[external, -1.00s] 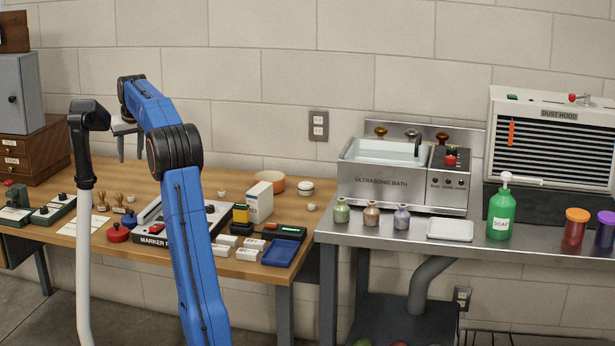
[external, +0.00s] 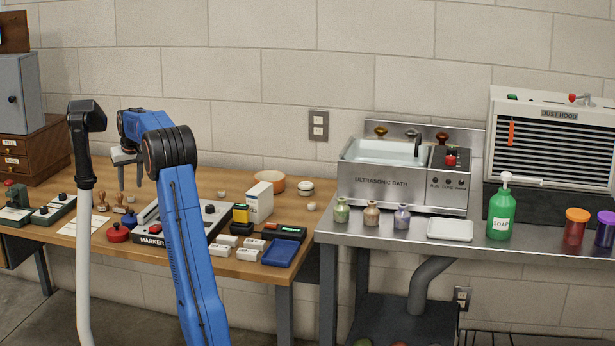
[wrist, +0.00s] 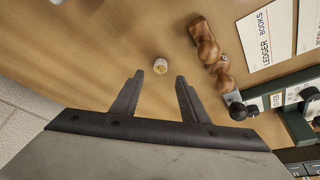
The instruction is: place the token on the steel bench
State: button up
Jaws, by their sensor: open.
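A small pale round piece with a yellowish top, which looks like the token (wrist: 160,65), stands on the wooden table in the wrist view. My gripper (wrist: 159,77) is open and empty, its fingertips appearing either side of and just short of the piece; I cannot tell the height gap. In the external view my gripper (external: 130,186) points down over the left part of the wooden table (external: 62,187), behind the stamps. The steel bench (external: 535,246) stands at the right.
Wooden-handled stamps (wrist: 207,50) lie close right of the piece, with a ledger card (wrist: 268,35) beyond. The marker press (external: 150,239) and a red-topped item (external: 118,232) are near my arm. On the bench, a white tray (external: 450,229) sits between small vases and the soap bottle (external: 501,213).

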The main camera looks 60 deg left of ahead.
aim_at(131, 196)
jog(key=x, duration=0.5)
jog(key=shift+d, duration=0.2)
jog(key=shift+c, duration=0.6)
grip_shut()
